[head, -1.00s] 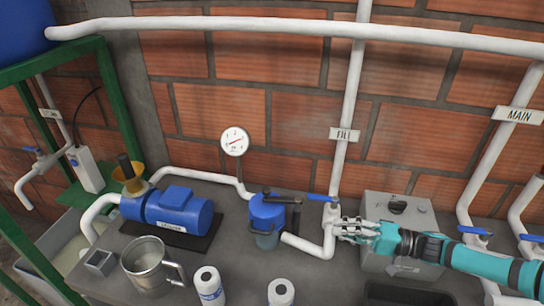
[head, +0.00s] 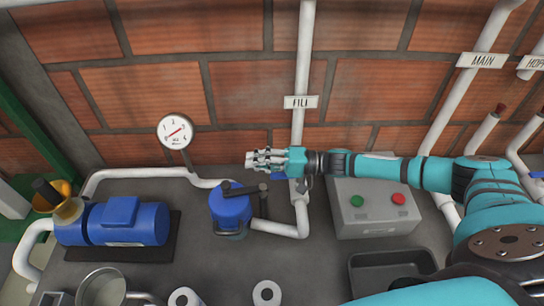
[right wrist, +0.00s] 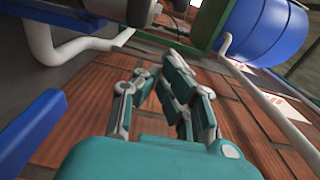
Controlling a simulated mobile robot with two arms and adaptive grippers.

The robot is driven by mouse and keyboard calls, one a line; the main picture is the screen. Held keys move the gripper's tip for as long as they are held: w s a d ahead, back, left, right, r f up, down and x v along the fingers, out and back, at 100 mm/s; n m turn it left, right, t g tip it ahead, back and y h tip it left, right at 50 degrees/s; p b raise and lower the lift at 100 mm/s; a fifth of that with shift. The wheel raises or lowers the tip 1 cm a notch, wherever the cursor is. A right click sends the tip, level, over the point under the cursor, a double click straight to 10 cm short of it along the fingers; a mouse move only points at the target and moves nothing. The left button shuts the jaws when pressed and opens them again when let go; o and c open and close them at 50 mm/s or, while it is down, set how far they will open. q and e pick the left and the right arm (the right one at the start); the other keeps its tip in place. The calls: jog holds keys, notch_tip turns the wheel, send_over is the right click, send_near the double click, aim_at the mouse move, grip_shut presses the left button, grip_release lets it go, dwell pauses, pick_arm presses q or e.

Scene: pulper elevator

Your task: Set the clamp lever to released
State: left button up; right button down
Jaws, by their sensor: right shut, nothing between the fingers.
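A black clamp lever (head: 243,189) lies across the top of the blue canister (head: 230,212) on the bench in the head view. It lies roughly level, with its knobbed end towards the right. My right gripper (head: 250,160) is shut and empty, above and behind the lever in the picture, close to the wall and apart from the lever. Its fingers (right wrist: 160,85) show close together in the right wrist view. I cannot make out the clamp lever in the right wrist view. My left gripper is not in view.
A white FILL pipe (head: 304,60) runs behind my right wrist, its valve partly hidden. A grey button box (head: 375,215) stands right of the canister, a blue motor (head: 125,222) left. A pressure gauge (head: 175,131) stands at the back. White rolls (head: 267,293) stand in front.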

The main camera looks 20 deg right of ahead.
aim_at(245, 189)
jog(key=a+p, duration=0.1)
jog(key=s+a, duration=0.1)
jog(key=a, duration=0.1)
jog(key=a+p, duration=0.1)
jog(key=a, duration=0.1)
jog(key=shift+s+p, duration=0.35)
jog(key=shift+f, duration=0.1)
